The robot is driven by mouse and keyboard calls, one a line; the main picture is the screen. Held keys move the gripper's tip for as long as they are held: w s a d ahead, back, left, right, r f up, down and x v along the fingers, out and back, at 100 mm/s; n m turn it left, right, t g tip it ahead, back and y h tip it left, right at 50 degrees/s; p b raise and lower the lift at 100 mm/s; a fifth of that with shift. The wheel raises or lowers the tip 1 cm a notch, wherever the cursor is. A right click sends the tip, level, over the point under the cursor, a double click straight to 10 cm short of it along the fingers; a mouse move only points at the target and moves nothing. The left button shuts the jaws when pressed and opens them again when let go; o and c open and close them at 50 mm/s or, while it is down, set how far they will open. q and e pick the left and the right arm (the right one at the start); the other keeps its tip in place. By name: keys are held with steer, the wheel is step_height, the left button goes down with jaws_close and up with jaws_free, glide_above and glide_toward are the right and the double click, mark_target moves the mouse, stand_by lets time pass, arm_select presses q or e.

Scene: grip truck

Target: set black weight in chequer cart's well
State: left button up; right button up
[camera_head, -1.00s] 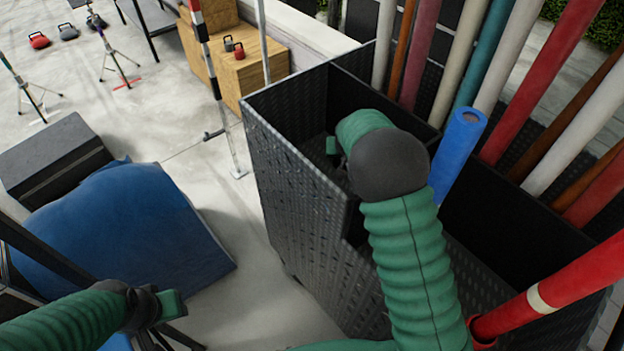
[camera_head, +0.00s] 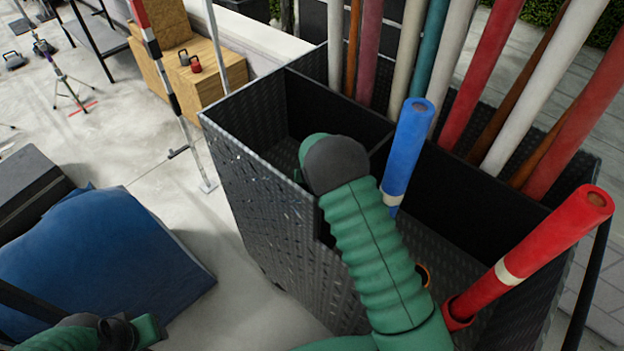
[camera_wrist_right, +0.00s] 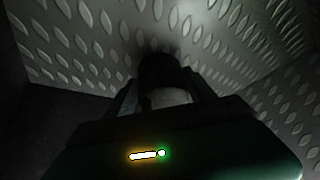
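The chequer cart (camera_head: 262,220) is a tall black bin of raised-pattern plate, right of centre in the head view, with open wells. My right arm reaches over its near-left wall; its gripper is hidden inside in that view. In the right wrist view my right gripper (camera_wrist_right: 160,88) has its fingers on either side of a dark, rounded thing with a pale part, which looks like the black weight (camera_wrist_right: 158,72). Patterned plate lies close behind it; shadow hides whether it touches. My left gripper (camera_head: 148,330) is at the bottom left, away from the cart, its opening unclear.
A blue tube (camera_head: 408,150) and a red tube (camera_head: 545,240) stand tilted in the cart. Several coloured poles rise behind it. A blue mat (camera_head: 100,262) lies on the floor at left. A striped post (camera_head: 160,75) and wooden boxes (camera_head: 215,85) stand beyond.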

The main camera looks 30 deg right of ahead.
steer(key=o, duration=0.4)
steer(key=v, duration=0.7)
steer(key=shift+s+a+r, duration=0.15)
steer(key=shift+r, duration=0.1)
